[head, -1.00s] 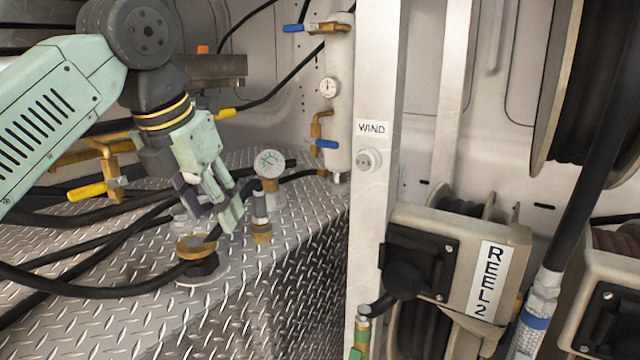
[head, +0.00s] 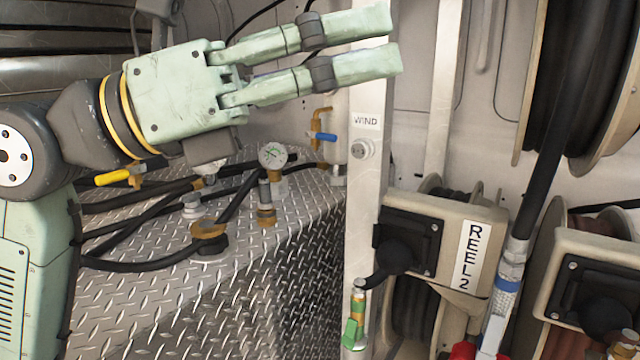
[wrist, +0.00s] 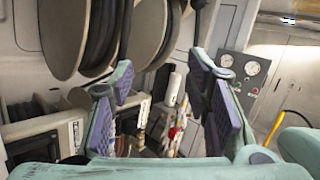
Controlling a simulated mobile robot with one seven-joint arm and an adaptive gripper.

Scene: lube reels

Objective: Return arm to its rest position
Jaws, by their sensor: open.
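My gripper (head: 384,42) is raised across the top middle of the head view, with its two pale green fingers pointing right. The fingers are apart with nothing between them. They overlap the upper part of the white post in the picture. In the wrist view my gripper (wrist: 165,100) shows both fingers spread, with purple pads facing inward and only distant reels and fittings seen between them. My arm enters from the left edge of the head view and bends at a dark joint.
A diamond-plate box (head: 150,310) carries black hoses, a gauge (head: 272,155) and a brass-collared fitting (head: 209,229). The white post (head: 362,220) with the WIND label stands right of it. The REEL 2 box (head: 455,250) and large hose reels (head: 580,80) fill the right side.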

